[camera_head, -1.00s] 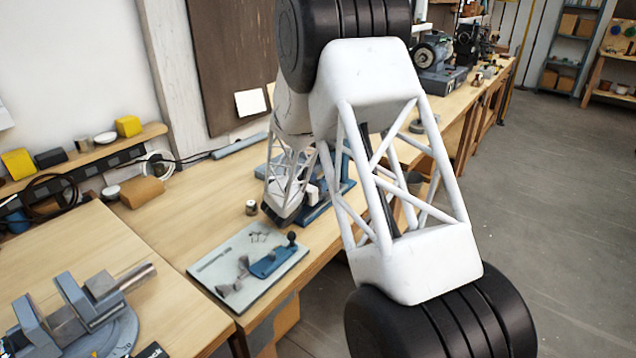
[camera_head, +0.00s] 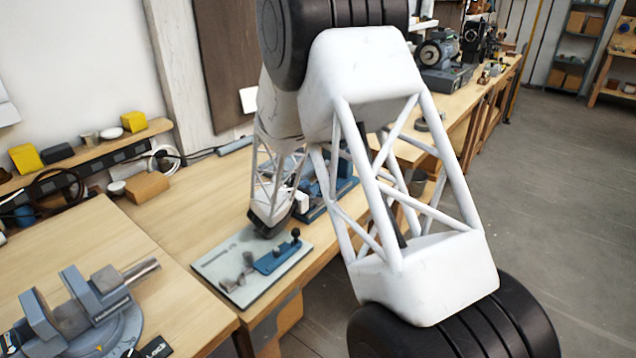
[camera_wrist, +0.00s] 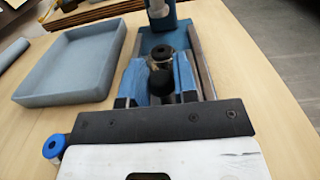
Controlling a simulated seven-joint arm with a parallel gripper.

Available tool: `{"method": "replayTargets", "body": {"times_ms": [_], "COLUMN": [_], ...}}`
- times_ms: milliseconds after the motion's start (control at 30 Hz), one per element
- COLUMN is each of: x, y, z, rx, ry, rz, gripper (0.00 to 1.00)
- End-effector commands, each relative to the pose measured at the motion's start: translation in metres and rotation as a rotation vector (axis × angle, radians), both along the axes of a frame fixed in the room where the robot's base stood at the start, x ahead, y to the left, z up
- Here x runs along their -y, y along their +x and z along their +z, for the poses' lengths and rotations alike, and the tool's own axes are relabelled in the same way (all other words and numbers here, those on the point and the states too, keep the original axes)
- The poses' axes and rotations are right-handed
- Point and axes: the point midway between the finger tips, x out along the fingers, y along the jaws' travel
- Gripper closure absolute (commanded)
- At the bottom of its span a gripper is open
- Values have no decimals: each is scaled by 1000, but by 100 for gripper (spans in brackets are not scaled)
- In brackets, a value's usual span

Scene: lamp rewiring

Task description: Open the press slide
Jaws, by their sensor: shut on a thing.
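The blue press (camera_wrist: 157,38) lies ahead in the wrist view, a long base with metal rails and a blue upright at its far end. Its slide, a blue block (camera_wrist: 133,82) with a dark round knob (camera_wrist: 162,84), sits between the rails close to my gripper. My gripper (camera_wrist: 164,101) is shut on the slide, with dark finger ends showing at its two sides. Its grip below the black bar is hidden. In the head view the press (camera_head: 312,208) is partly behind my arm, and my gripper (camera_head: 268,230) is low over the bench beside it.
A grey-blue tray (camera_wrist: 75,65) lies left of the press. A blue-capped small container (camera_wrist: 54,148) stands near my gripper's left. In the head view, a pale board (camera_head: 222,268) with a blue fixture lies in front, and a vise (camera_head: 75,318) stands at lower left.

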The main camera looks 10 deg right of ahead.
Motion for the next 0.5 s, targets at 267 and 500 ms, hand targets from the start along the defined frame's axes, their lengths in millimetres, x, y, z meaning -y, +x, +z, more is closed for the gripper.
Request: {"method": "replayTargets", "body": {"times_ms": [267,500], "x": [-34,-43], "y": [-33,-43], "z": [0,0], "rx": [0,0], "ry": [0,0], "rz": [4,1], "gripper": [100,100]}}
